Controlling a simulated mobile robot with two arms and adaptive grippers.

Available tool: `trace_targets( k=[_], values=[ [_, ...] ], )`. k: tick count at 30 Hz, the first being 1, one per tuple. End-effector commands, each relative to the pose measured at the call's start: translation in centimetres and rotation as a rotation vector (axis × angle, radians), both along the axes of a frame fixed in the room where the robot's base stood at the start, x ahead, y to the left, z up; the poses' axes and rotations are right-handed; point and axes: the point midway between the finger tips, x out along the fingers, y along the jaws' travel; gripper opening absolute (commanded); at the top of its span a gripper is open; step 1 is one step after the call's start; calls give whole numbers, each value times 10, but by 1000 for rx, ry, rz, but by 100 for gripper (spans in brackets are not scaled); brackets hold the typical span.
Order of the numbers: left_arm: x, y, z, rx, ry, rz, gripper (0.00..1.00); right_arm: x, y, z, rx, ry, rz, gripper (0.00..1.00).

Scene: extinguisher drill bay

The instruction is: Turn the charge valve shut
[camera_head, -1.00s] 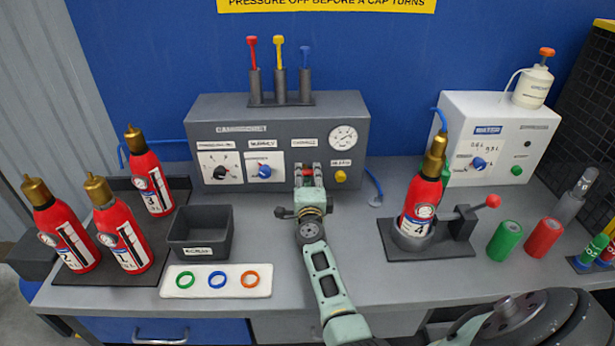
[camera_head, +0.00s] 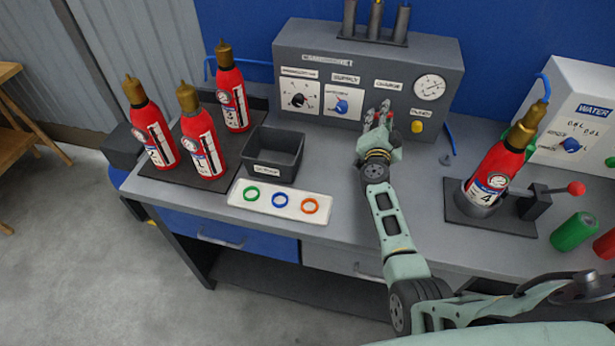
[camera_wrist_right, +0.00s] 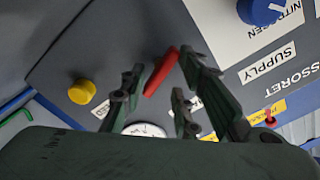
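The charge valve's red handle (camera_wrist_right: 160,72) shows in the right wrist view, standing out from the grey panel and tilted. In the head view the handle lies by my right gripper (camera_head: 379,122), under the CHARGE label (camera_head: 388,85), and is largely hidden. In the right wrist view my right gripper (camera_wrist_right: 160,85) has its fingers apart, one on each side of the handle. Gaps show between handle and fingers. The panel's gauge (camera_head: 429,88) is above right of the gripper. My left gripper is not in view.
A yellow button (camera_head: 417,127) sits just right of my right gripper, and a blue supply knob (camera_head: 342,106) to its left. Extinguisher 4 (camera_head: 497,165) stands tilted in a clamp at right. A dark bin (camera_head: 273,155) and a ring tray (camera_head: 240,200) lie left.

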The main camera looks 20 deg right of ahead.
Motion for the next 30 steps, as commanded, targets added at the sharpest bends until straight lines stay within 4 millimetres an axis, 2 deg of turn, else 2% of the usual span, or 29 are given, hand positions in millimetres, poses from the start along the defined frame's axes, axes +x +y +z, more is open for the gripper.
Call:
trace_targets(
  k=[11, 23, 24, 30],
  values=[
    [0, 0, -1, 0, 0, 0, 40, 1, 1, 0, -336, 204, -1, 28],
    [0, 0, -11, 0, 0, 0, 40, 1, 3, 0, -648, 396, -1, 28],
    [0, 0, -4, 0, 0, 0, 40, -9, 11, 1, -638, 395, 1, 28],
    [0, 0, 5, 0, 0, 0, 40, -44, 32, 2, -636, 392, 1, 28]
  ],
)
